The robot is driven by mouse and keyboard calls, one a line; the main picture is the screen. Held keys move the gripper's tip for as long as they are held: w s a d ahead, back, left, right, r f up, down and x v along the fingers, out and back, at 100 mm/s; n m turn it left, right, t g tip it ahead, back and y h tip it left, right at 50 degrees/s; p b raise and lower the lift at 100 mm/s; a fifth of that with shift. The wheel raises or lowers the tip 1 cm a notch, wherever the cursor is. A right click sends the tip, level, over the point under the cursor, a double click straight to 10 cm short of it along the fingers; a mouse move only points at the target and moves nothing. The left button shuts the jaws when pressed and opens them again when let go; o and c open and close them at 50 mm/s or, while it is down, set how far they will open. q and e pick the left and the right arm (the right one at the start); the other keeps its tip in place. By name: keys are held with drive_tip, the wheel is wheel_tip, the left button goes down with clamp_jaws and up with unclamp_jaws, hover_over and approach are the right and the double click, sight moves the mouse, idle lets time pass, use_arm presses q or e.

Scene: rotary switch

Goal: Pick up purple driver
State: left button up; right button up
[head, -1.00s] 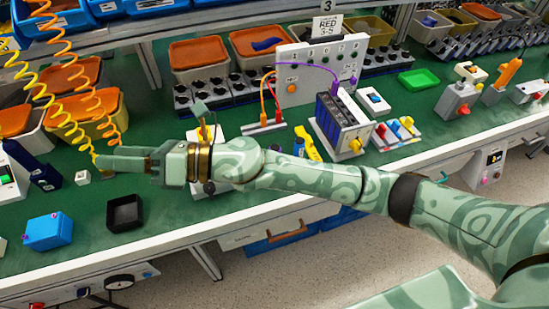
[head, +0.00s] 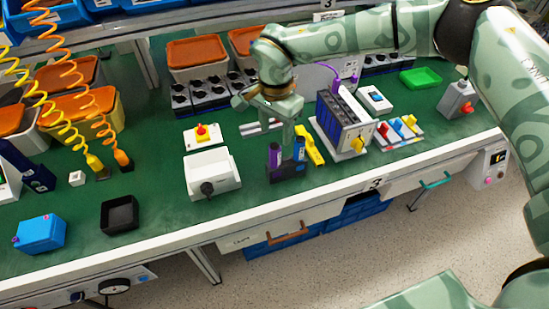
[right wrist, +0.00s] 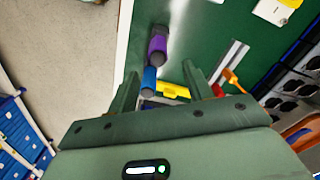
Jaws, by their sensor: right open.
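The purple driver (head: 275,156) stands upright in a dark holder (head: 287,172) on the green bench, beside a blue driver (head: 299,148). In the right wrist view the purple driver (right wrist: 157,45) lies beyond the blue driver (right wrist: 149,80). My right gripper (head: 288,142) points down over the holder, close to both drivers. In the right wrist view its fingers (right wrist: 165,76) are apart, with the blue driver near the left finger and nothing gripped. The purple driver is past the fingertips. I cannot tell whether a finger touches a driver. My left gripper is out of view.
A yellow tool (head: 309,146) lies right of the holder, with a dark-blue module rack (head: 343,122) beyond. A white box with a black knob (head: 212,172) and a red rotary switch (head: 202,134) stand left.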

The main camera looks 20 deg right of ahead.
sight(275, 154)
wheel_tip(275, 154, down, 9)
drive_tip(key=shift+s+a+f+b, duration=0.1)
drive_tip(key=shift+s+a+b, duration=0.05)
drive_tip(key=shift+b, duration=0.8)
drive_tip(key=shift+c, duration=0.6)
clamp_jaws()
